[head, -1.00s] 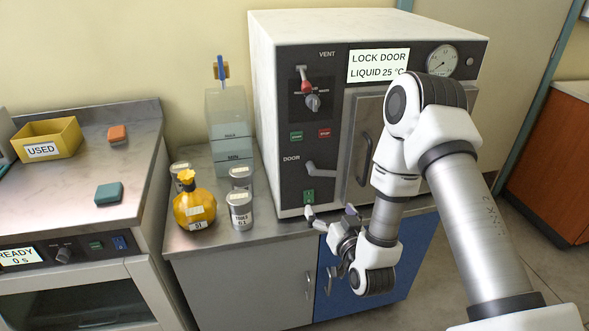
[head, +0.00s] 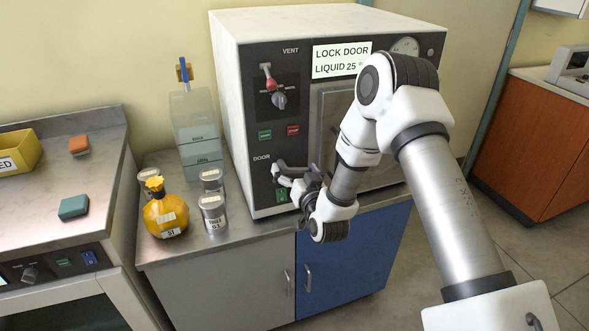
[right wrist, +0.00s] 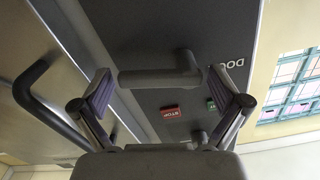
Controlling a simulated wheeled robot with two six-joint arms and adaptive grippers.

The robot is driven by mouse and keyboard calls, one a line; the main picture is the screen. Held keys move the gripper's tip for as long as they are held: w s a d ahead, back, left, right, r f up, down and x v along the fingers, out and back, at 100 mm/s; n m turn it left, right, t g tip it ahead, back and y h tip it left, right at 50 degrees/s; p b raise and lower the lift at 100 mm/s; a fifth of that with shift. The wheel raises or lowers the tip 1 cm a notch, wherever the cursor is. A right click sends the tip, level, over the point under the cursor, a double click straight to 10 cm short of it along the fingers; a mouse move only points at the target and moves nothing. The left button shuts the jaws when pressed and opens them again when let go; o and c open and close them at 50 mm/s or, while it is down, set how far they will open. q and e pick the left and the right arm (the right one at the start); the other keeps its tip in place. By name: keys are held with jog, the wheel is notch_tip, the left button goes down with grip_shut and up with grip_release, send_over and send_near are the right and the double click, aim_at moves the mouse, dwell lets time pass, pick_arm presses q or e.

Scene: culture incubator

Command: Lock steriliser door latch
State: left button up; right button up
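The steriliser (head: 225,110) is a white box with a dark front panel in the head view. Its grey door latch (head: 290,170) is a lever below the DOOR label, lying roughly level and pointing right. In the right wrist view the latch (right wrist: 160,76) lies between the two fingertips, with a visible gap on each side. My right gripper (head: 296,182) is open at the latch, its fingers partly covering it in the head view; it also shows in the right wrist view (right wrist: 161,84). My left gripper is not in view.
The door handle (right wrist: 45,100) is close to one finger in the right wrist view. A sign (head: 341,59) reads LOCK DOOR, LIQUID 25. A yellow flask (head: 165,215) and labelled cans (head: 213,213) stand on the counter, left of the steriliser.

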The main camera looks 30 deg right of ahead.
jog(key=c, duration=0.8)
jog(key=shift+r+n+p, duration=0.3)
jog(key=shift+n+p, duration=0.1)
jog(key=shift+n, duration=0.2)
jog(key=shift+r+n, duration=0.1)
jog(key=shift+n, duration=0.5)
jog(key=shift+n+p, duration=0.3)
jog(key=o, duration=1.1)
jog(key=shift+c, duration=0.2)
